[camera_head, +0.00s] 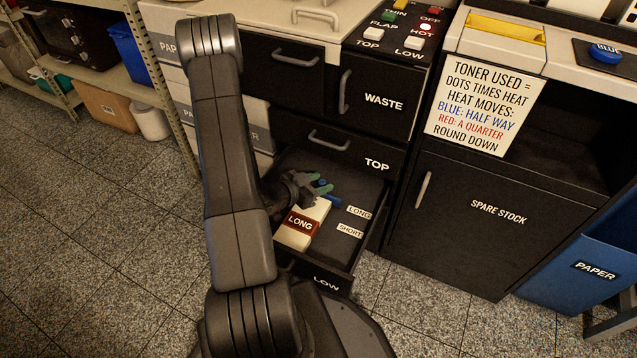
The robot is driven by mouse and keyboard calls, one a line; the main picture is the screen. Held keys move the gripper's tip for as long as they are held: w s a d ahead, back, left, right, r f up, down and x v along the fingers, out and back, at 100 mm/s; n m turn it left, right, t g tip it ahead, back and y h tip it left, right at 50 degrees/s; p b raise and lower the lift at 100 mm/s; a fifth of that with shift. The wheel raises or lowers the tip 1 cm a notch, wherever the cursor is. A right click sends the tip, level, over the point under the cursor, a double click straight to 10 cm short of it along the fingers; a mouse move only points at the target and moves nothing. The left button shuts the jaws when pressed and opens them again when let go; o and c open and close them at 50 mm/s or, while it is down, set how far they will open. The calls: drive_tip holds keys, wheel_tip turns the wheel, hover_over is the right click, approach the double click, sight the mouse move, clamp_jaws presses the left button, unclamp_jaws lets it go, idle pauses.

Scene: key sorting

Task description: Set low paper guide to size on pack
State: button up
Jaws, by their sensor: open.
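The low drawer (327,283) is pulled out, its front marked LOW. In it lies a cream paper pack (318,213) with a brown band reading LONG. A blue piece (333,200), which looks like the paper guide, is in the drawer right of the pack's far end. The drawer floor right of it carries a LONG label (359,212) and, nearer the front, a SHORT label (350,230). My gripper (323,184), with green fingertips, is open over the back of the drawer, close to the blue piece. My arm hides the drawer's left side. Contact cannot be told.
The top drawer (350,150) above is shut, with the waste door (380,103) over it. Spare stock cabinet (475,215) stands right, with a toner rule sign (484,107) above. A blue paper bin (585,265) is far right. Shelves stand at left; open floor lies in front.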

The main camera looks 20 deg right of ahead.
drive_tip(key=shift+p+v, duration=1.1)
drive_tip(key=shift+v, duration=2.65)
drive_tip(key=shift+d+f, duration=0.1)
drive_tip(key=shift+d, duration=0.05)
drive_tip(key=shift+w+d+f, duration=0.2)
drive_tip(key=shift+d+f, duration=0.1)
drive_tip(key=shift+d, duration=0.2)
drive_tip(key=b+x, duration=0.2)
drive_tip(key=x, duration=0.4)
drive_tip(key=shift+d+f+b, duration=0.1)
drive_tip(key=shift+d+b, duration=0.1)
drive_tip(key=shift+b, duration=0.1)
drive_tip(key=shift+w+d+r+p, duration=0.25)
drive_tip(key=shift+w+d+p, duration=0.15)
drive_tip(key=shift+w+d, duration=0.1)
drive_tip(key=p+v, duration=0.1)
drive_tip(key=v, duration=0.3)
drive_tip(key=shift+a, duration=0.1)
drive_tip(key=shift+s+a+r, duration=0.1)
drive_tip(key=shift+s+a, duration=0.05)
drive_tip(key=shift+a, duration=0.25)
drive_tip(key=shift+d, duration=0.1)
